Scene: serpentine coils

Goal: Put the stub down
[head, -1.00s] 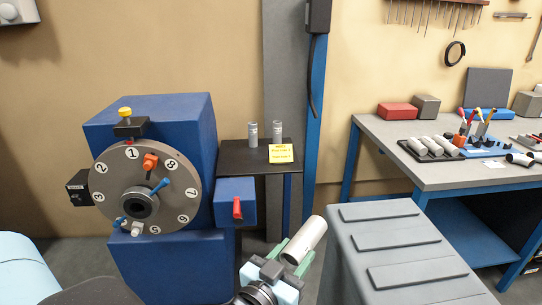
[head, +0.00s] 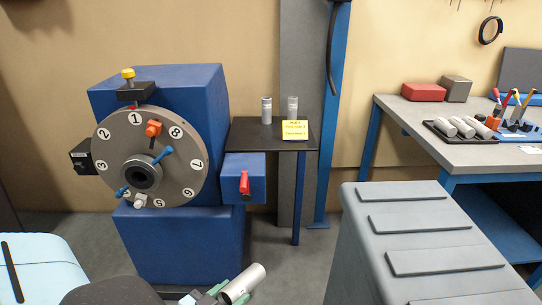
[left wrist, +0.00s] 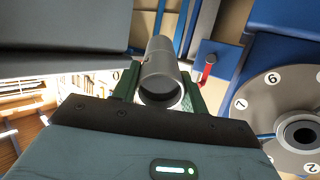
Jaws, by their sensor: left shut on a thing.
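My left gripper (head: 228,292) is at the bottom edge of the head view, with green fingers shut on a grey cylindrical stub (head: 243,282). The stub lies tilted in the jaws, its far end pointing up and right. In the left wrist view the stub (left wrist: 161,72) sits between the two green fingers of the gripper (left wrist: 158,85), its open hollow end facing the camera. It is held in the air, apart from any surface that I can see. My right gripper is not in view.
A small black side table (head: 262,134) bears two upright grey cylinders and a yellow note (head: 295,130). Left of it stands a blue machine with a numbered disc (head: 185,135). A grey ridged block (head: 370,250) stands right. A workbench (head: 395,105) holds a black tray of cylinders.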

